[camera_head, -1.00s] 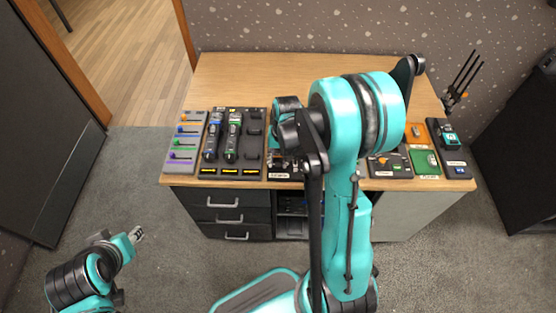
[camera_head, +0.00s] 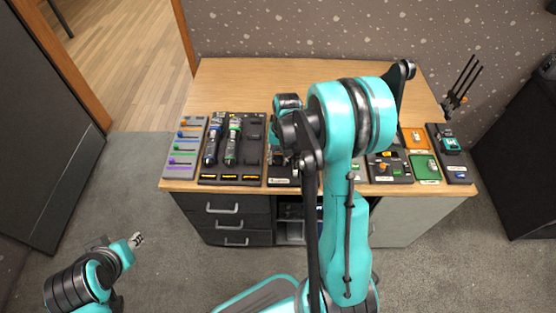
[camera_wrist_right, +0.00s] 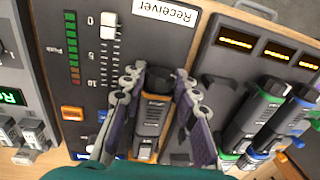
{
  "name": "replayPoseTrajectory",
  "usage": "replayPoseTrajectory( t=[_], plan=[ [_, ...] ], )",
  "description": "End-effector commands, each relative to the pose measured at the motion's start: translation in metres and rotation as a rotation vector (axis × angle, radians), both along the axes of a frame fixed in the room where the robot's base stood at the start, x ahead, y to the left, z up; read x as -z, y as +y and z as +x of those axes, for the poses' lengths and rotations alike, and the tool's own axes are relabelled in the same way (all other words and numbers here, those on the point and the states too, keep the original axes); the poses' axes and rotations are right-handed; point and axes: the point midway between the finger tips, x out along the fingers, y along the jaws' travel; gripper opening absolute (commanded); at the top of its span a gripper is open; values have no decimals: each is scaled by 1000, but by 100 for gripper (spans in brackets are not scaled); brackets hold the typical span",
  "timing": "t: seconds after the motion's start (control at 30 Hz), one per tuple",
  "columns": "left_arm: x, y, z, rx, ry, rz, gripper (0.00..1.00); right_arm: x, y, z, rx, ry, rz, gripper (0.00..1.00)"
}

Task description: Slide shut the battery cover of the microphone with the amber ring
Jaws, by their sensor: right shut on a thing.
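In the head view my right gripper (camera_head: 284,160) is over the receiver unit, and my arm hides most of the microphone. The position of its battery cover is not clear. My left gripper (camera_head: 137,240) is low at the left, away from the table; its jaws are too small to read.
A green-ringed microphone (camera_head: 232,143) and a blue-ringed one (camera_head: 212,145) lie in a rack beside the receiver. A grey fader panel (camera_head: 185,148) is at the left end of the table. Coloured modules, including a green one (camera_head: 425,168), sit at the right. The table's back is clear.

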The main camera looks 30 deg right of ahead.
Motion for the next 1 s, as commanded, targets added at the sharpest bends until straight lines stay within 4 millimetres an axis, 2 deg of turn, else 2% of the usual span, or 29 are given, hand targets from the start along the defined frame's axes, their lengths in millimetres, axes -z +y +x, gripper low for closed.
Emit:
replayPoseTrajectory(
  t=[0.1,0.13,0.2,0.5,0.63,0.77,1.0],
  plan=[
    [0,0,0,0,0,0,37,0,-3,4,1,0,0,3],
    [0,0,0,0,0,0,37,0,-2,4,1,0,0,35],
    [0,0,0,0,0,0,37,0,-2,3,1,0,0,53],
    [0,0,0,0,0,0,37,-1,-2,3,0,0,0,54],
    [0,0,0,0,0,0,37,-10,-3,3,1,0,0,54],
    [0,0,0,0,0,0,37,-33,-5,1,1,0,0,54],
    [0,0,0,0,0,0,37,-85,-9,-2,0,0,0,54]
  ],
)
